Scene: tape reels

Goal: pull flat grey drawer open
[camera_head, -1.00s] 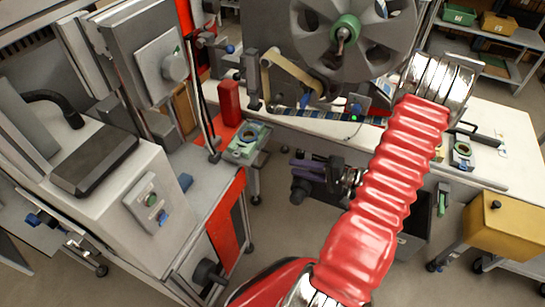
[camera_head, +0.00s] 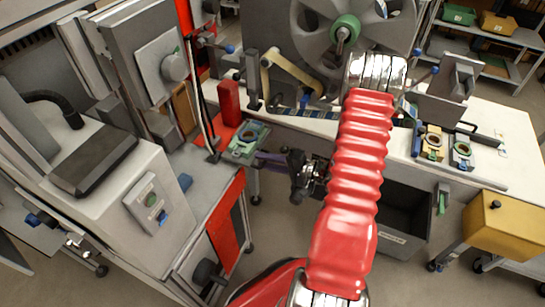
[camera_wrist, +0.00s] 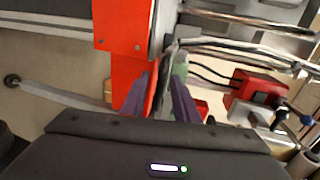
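No flat grey drawer can be told for sure. A dark grey box-like bin or drawer (camera_head: 392,232) with a pale label hangs under the white table, partly behind my red arm. My gripper (camera_head: 268,160) has purple fingers pointing left, below the table edge and close to a grey plate with a green fixture (camera_head: 247,142). In the wrist view the fingers (camera_wrist: 161,80) stand apart, with a thin grey edge and part of a red panel (camera_wrist: 122,55) seen between them. Whether they touch anything cannot be told.
A grey machine (camera_head: 150,205) with red panels stands at left. A white table (camera_head: 510,150) with a large grey reel (camera_head: 310,35) fills the back and right. A yellow box (camera_head: 500,217) stands at right. Bare floor shows below the gripper.

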